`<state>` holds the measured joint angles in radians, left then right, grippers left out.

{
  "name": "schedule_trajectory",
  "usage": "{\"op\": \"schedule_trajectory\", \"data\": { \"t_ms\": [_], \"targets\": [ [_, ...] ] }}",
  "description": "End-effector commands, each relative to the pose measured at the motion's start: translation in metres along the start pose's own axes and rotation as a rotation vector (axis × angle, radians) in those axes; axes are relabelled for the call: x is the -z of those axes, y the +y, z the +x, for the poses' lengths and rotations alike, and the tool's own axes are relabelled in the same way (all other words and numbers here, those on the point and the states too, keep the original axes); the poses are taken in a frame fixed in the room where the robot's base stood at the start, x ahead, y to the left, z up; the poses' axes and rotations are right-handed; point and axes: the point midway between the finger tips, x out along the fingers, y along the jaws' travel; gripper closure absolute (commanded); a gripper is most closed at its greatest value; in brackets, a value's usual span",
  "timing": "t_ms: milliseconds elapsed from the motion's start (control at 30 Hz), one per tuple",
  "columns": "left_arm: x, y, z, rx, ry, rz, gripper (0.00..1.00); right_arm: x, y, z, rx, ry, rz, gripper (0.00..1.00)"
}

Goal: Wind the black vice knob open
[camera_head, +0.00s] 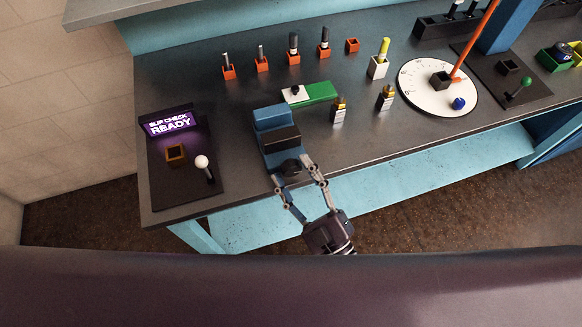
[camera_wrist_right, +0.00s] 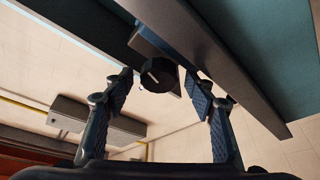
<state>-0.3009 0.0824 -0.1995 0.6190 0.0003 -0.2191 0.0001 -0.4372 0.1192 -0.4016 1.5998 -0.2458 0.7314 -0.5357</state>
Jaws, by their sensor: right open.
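The blue vice (camera_head: 272,118) with a dark jaw block stands at the front edge of the table. Its round black knob (camera_head: 291,167) faces the front side, partly hidden by my gripper. My right gripper (camera_head: 296,175) is open in front of the knob, one finger to each side. In the right wrist view the black knob (camera_wrist_right: 158,74), with a pale mark on its face, sits between the spread fingertips (camera_wrist_right: 158,82). Neither finger visibly touches it. My left gripper is not in view.
Left of the vice are a white-knobbed lever (camera_head: 202,163) and a lit sign (camera_head: 170,123) reading "READY". A green block (camera_head: 318,93) and hose fittings (camera_head: 339,110) stand behind and right. A white dial (camera_head: 425,97) is further right. The table's front edge (camera_head: 370,165) is clear.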

Motion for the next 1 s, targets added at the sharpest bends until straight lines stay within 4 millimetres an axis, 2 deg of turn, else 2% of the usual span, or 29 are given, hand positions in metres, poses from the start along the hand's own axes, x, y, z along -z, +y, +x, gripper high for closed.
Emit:
{"op": "schedule_trajectory", "data": {
  "t_ms": [200,433,800,867,900,1000],
  "targets": [
    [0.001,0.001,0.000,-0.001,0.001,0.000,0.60,-0.001,0.000,-0.036,0.002,-0.003,-0.001,0.49],
    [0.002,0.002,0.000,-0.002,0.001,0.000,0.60,0.000,-0.001,-0.062,0.002,-0.002,-0.001,0.49],
    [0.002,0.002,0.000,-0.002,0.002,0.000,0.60,0.000,0.000,-0.067,0.001,-0.001,-0.001,0.49],
    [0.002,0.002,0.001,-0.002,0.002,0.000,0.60,-0.001,-0.001,-0.067,-0.001,-0.001,0.002,0.55],
    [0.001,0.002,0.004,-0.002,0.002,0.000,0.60,-0.002,-0.002,-0.066,-0.006,-0.002,0.012,0.59],
    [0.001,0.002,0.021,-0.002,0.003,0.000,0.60,-0.007,-0.006,-0.060,-0.047,-0.009,0.087,0.59]
  ]
}}
